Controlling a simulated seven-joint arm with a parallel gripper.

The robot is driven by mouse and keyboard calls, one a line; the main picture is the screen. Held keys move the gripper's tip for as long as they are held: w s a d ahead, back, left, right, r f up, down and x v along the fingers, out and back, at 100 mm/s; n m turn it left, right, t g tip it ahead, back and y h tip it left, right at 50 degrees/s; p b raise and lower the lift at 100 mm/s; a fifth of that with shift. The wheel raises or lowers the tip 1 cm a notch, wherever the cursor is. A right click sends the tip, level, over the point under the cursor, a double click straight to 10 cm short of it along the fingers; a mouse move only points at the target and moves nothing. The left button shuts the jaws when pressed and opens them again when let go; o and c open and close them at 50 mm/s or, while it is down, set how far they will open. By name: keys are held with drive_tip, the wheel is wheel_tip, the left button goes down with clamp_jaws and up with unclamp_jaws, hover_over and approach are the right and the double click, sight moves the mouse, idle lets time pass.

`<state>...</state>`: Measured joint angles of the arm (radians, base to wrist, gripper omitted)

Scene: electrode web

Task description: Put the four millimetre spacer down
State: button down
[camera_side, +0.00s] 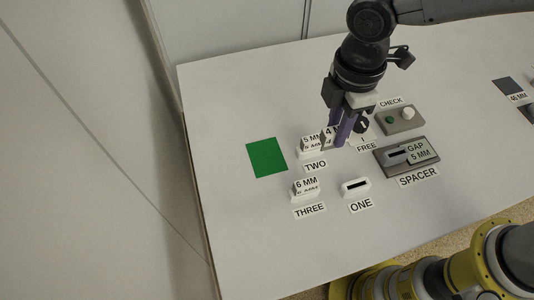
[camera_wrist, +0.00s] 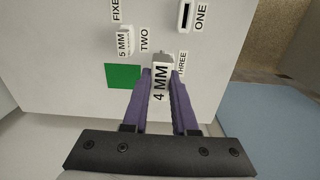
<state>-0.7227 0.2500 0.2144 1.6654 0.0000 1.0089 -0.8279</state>
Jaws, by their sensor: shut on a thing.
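My gripper (camera_side: 338,142) has purple fingers shut on the 4 mm spacer (camera_side: 327,134), a small piece with a "4 MM" label. In the wrist view the spacer (camera_wrist: 160,84) sits between my fingertips (camera_wrist: 162,73). In the side view my fingers partly cover it, and I cannot tell its height above the table. Holder ONE (camera_side: 355,186) shows an empty dark slot; it also shows in the wrist view (camera_wrist: 186,15). A 5 mm spacer (camera_side: 309,142) stands at TWO and a 6 mm spacer (camera_side: 305,185) at THREE.
A green square (camera_side: 267,157) lies flat and bare on the white table, left of the holders. The grey SPACER station (camera_side: 390,168) carries a "GAP 5 MM" plate. A CHECK box (camera_side: 403,127) with a green button and white knob stands behind it. The table's left front is clear.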

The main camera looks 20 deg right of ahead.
drive_tip(key=shift+s+a+f, duration=0.1)
drive_tip(key=shift+a+f, duration=0.1)
drive_tip(key=shift+a, duration=0.25)
drive_tip(key=w+a+f, duration=0.4)
drive_tip(key=w+f, duration=0.1)
drive_tip(key=w+a+f, duration=0.5)
drive_tip(key=shift+a, duration=0.1)
drive_tip(key=shift+f, duration=1.4)
drive_tip(key=shift+f, duration=0.15)
drive_tip(key=c, duration=0.7)
unclamp_jaws()
